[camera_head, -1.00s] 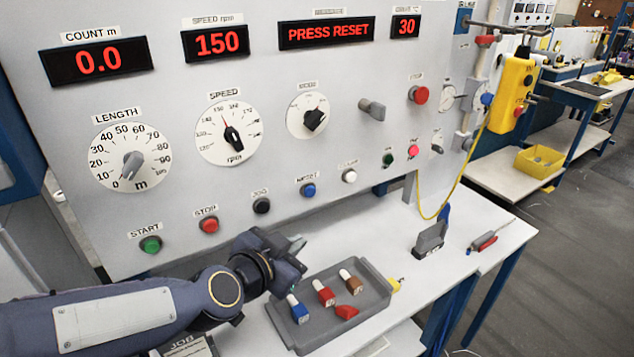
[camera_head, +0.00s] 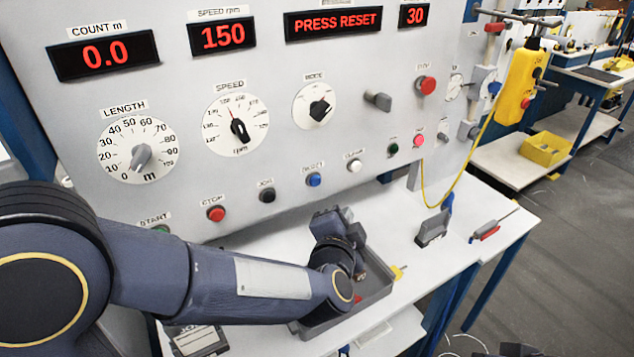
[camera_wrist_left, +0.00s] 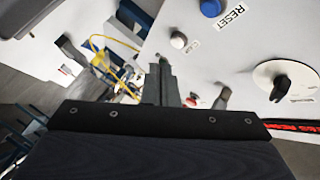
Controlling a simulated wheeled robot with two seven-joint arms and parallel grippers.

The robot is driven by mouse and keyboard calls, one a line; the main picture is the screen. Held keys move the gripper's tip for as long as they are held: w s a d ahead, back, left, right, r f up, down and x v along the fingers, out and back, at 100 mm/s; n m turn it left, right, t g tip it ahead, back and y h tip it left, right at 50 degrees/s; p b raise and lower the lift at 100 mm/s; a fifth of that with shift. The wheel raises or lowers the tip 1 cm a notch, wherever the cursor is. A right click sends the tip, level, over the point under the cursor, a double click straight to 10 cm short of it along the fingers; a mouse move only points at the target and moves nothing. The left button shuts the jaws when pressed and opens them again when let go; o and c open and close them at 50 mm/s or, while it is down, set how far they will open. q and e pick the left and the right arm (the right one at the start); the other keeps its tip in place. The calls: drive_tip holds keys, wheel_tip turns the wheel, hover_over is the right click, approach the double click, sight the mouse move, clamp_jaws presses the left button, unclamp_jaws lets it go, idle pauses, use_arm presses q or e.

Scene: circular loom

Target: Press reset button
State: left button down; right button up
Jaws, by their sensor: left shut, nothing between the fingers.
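The reset button is a round blue button (camera_head: 314,180) on the light grey panel, in the lower row between a black and a white button. In the left wrist view the blue button (camera_wrist_left: 211,7) is at the top edge beside its RESET label (camera_wrist_left: 232,17). My left gripper (camera_head: 335,222) is shut and empty, below and slightly right of the blue button in the head view, apart from it. In the left wrist view its closed fingers (camera_wrist_left: 163,68) point toward the panel's lower area.
The display (camera_head: 333,21) reads PRESS RESET. The red stop button (camera_head: 215,214) and white button (camera_head: 354,165) sit in the same row. A grey tray (camera_head: 372,291) lies under my left forearm, mostly hidden.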

sight(315, 181)
use_arm(q)
drive_tip(key=w+a+b, duration=0.2)
drive_tip(key=w+a, duration=0.2)
drive_tip(key=w, duration=0.3)
drive_tip(key=shift+a, duration=0.4)
idle(0.6)
drive_tip(key=shift+w, duration=0.15)
idle(1.1)
drive_tip(key=shift+w+a, duration=0.25)
